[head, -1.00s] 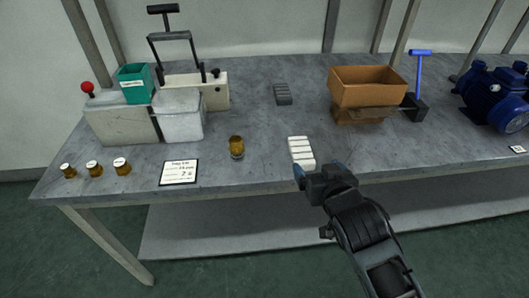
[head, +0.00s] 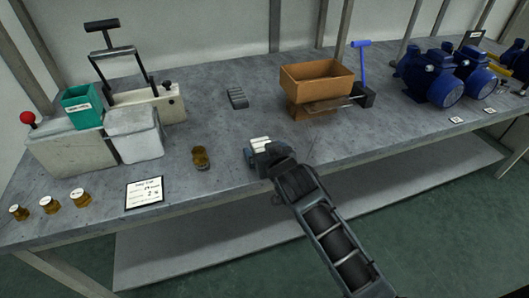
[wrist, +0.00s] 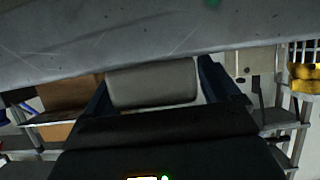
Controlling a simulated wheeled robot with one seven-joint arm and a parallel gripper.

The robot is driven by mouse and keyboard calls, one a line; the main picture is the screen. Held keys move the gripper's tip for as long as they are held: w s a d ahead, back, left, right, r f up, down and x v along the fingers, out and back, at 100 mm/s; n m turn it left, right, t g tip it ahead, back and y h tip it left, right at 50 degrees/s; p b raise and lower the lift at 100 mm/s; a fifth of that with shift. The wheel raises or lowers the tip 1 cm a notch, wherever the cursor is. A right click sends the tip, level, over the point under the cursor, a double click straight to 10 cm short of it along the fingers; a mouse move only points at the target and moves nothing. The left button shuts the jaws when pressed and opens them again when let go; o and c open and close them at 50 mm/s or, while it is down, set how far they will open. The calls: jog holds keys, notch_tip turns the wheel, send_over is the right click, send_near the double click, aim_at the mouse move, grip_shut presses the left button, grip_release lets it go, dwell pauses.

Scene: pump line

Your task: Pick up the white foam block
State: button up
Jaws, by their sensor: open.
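The white foam block (head: 260,142) lies on the grey bench near its front edge, with ridges across its top. My gripper (head: 262,157) is right at its near end in the head view and hides part of it. In the wrist view a pale block (wrist: 152,84), which looks like the foam block, sits between the two blue fingers of my gripper (wrist: 158,82). The fingers are open. Whether either finger touches the block is hard to tell.
A small amber jar (head: 200,158) stands left of the block, with a sign card (head: 144,193) beyond it. A grey ridged block (head: 237,98) lies behind. An orange-brown bin (head: 316,80) stands at the back right. Blue pumps (head: 432,77) stand farther right.

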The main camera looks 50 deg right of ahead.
jog(key=shift+c, duration=0.2)
jog(key=c, duration=1)
